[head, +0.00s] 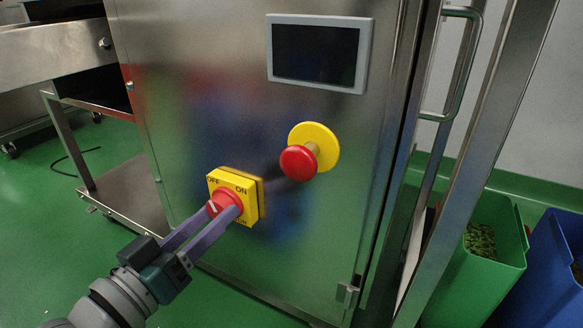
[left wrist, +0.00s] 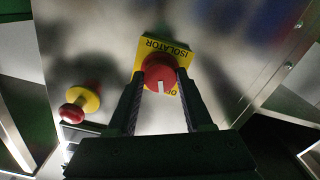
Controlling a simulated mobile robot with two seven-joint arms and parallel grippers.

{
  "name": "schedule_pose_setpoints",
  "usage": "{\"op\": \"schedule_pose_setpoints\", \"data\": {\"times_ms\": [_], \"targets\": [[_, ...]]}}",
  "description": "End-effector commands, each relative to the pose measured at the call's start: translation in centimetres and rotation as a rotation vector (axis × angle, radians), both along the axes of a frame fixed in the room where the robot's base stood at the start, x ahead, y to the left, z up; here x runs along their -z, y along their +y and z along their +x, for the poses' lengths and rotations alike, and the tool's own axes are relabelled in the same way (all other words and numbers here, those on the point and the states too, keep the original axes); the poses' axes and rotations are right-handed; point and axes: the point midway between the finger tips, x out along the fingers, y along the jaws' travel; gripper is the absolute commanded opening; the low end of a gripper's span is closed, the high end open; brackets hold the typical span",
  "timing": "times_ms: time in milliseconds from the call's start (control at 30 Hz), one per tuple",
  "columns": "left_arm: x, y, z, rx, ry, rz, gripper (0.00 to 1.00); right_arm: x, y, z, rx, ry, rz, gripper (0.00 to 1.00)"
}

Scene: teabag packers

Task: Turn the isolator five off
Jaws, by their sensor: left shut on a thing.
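The isolator (head: 248,185) is a yellow square plate on the steel cabinet, with OFF at its upper left and ON at its upper right in the head view. Its round red knob (head: 217,202) has a white mark, seen at its left side there. My left gripper (head: 226,209) is shut on the knob, one purple finger on either side. In the left wrist view the red knob (left wrist: 159,68) sits between the fingertips, its white mark pointing down; the lettering is upside down. The fingers partly hide the plate's lower part. My right gripper is not in view.
A red emergency button (head: 298,162) on a yellow disc sticks out to the upper right of the isolator. A dark screen (head: 318,53) is above. Green (head: 478,262) and blue (head: 556,262) bins stand at the right. The green floor at the left is mostly clear.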

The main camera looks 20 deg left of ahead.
Motion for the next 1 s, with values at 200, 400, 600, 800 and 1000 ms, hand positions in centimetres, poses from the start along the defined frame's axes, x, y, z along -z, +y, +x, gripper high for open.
{"op": "schedule_pose_setpoints", "data": {"times_ms": [200,400,600,800,1000], "targets": [[-0.04,0.01,0.02,0.001,0.013,-0.175,0.0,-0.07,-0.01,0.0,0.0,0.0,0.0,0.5],[-0.03,-0.03,0.02,0.001,0.023,-0.3,0.0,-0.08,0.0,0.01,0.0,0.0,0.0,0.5],[-0.04,-0.04,0.02,0.001,0.029,-0.374,0.0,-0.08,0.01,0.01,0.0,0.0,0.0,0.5],[-0.04,-0.02,0.02,0.0,0.032,-0.407,0.0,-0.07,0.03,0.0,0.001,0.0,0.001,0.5],[-0.04,-0.03,0.02,0.0,0.032,-0.413,0.0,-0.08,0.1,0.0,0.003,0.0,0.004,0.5]]}}
